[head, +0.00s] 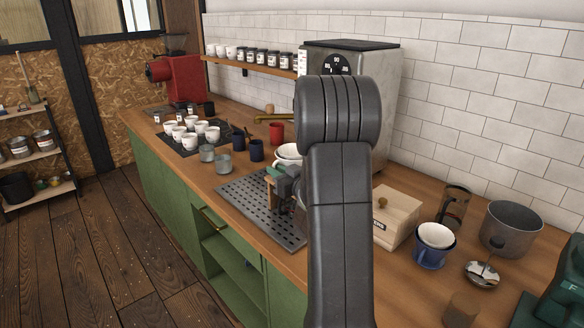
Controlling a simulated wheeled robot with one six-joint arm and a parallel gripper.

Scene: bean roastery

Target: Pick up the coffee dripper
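A blue cup-like vessel with a white cone-shaped piece in its top (432,248) stands on the counter at the right; it looks like a coffee dripper. A white rounded vessel (287,153) stands behind the drip tray, partly hidden by my arm; I cannot tell whether it is a dripper. My gripper (272,188) is over the perforated drip tray (238,196), just left of my arm and in front of the white vessel. A small green and tan piece shows at its fingers. My arm hides much of it, so its opening is unclear.
A wooden box (396,222) stands right of my arm. A glass press (454,206), a metal pot (510,228) and a small metal dish (481,274) crowd the right. White cups (189,141), grey cups and blue mugs (256,150) stand left, beyond the tray.

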